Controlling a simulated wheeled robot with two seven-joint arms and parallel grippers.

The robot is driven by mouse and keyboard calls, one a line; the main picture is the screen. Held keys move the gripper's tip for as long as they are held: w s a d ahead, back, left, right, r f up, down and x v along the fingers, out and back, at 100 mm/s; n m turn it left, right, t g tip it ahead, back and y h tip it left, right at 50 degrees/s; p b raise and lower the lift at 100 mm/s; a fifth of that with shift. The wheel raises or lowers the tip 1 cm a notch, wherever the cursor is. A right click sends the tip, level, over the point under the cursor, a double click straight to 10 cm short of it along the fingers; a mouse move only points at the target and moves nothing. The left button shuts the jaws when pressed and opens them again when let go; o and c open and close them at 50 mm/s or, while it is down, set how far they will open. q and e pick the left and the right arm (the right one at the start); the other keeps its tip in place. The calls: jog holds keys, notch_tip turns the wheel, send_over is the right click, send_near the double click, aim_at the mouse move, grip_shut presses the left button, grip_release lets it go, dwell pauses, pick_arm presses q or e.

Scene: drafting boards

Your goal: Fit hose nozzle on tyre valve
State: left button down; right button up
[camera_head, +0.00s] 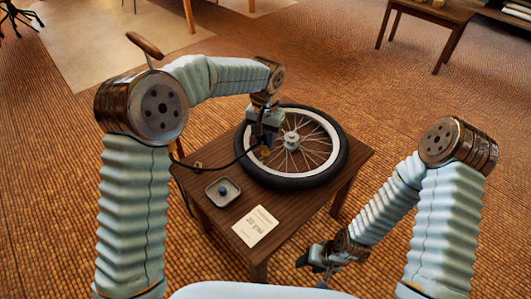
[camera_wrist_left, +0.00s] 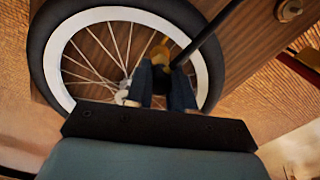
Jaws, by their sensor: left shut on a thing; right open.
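The wheel with its black tyre (camera_head: 338,165) and white rim lies flat on the small table. It also fills the upper left of the left wrist view (camera_wrist_left: 40,60). My left gripper (camera_head: 264,147) is over the wheel's left side, shut on the brass hose nozzle (camera_wrist_left: 160,53). The black hose (camera_head: 220,167) runs from the nozzle to the table's left edge, and crosses the upper right of the left wrist view (camera_wrist_left: 208,36). I cannot make out the tyre valve; the fingers may hide it. My right gripper (camera_head: 316,262) is open and empty, off the table's front right edge.
A printed card (camera_head: 255,226) lies near the front corner. The strip right of the card is bare.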

pick_arm(q)
jog(key=shift+f+b, duration=0.5)
jog(key=shift+f, duration=0.5)
jog(key=c, duration=0.9)
grip_release()
notch_tip(320, 180, up, 14)
jog(key=p, duration=0.1)
